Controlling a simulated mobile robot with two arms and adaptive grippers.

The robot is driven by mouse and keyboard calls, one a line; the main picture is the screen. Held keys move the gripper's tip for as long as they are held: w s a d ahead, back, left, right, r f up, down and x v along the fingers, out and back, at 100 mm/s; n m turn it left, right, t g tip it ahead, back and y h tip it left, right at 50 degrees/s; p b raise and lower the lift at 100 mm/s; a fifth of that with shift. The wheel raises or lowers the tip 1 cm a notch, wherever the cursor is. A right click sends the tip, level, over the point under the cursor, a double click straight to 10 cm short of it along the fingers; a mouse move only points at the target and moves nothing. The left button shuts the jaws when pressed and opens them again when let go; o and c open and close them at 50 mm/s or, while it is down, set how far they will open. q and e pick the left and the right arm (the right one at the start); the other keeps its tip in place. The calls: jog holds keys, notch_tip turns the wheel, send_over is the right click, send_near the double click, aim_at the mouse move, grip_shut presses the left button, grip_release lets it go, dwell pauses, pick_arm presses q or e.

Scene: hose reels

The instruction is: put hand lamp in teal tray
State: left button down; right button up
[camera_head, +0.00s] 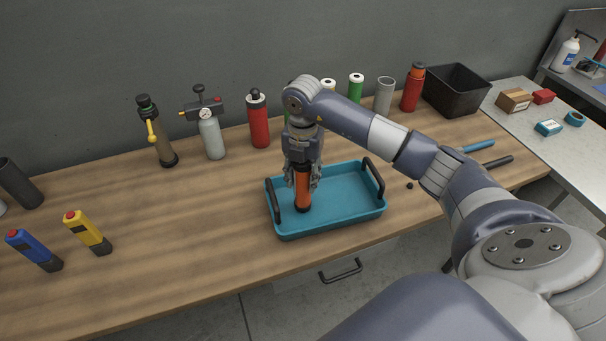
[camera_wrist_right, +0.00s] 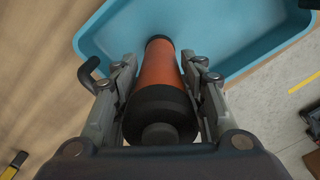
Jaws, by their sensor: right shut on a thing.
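The hand lamp (camera_head: 303,188) is an orange cylinder with black ends. My right gripper (camera_head: 302,178) is shut on it and holds it upright over the left part of the teal tray (camera_head: 345,211). Its lower end is at the tray's floor in the head view; I cannot tell whether it touches. In the right wrist view the lamp (camera_wrist_right: 160,85) lies between the two fingers of the right gripper (camera_wrist_right: 160,90), with the tray (camera_wrist_right: 215,30) beyond it. The tray has a black handle at each end. My left gripper is not in view.
Several bottles and cylinders, including a red one (camera_head: 258,120), line the back. A black bin (camera_head: 455,92) stands at the back right. Bare wood lies left of the tray.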

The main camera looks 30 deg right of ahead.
jog(key=shift+f, duration=0.35)
jog(key=o, duration=0.9)
jog(key=shift+c, duration=0.2)
jog(key=o, duration=0.3)
jog(key=shift+o, duration=0.2)
jog(key=shift+r, duration=0.3)
notch_tip(320, 180, up, 11)
jog(key=b, duration=0.3)
jog(key=shift+f, duration=0.1)
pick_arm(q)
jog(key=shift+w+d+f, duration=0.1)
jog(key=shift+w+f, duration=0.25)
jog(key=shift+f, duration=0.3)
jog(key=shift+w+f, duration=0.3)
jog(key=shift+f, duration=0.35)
pick_arm(e)
jog(key=shift+r, duration=0.45)
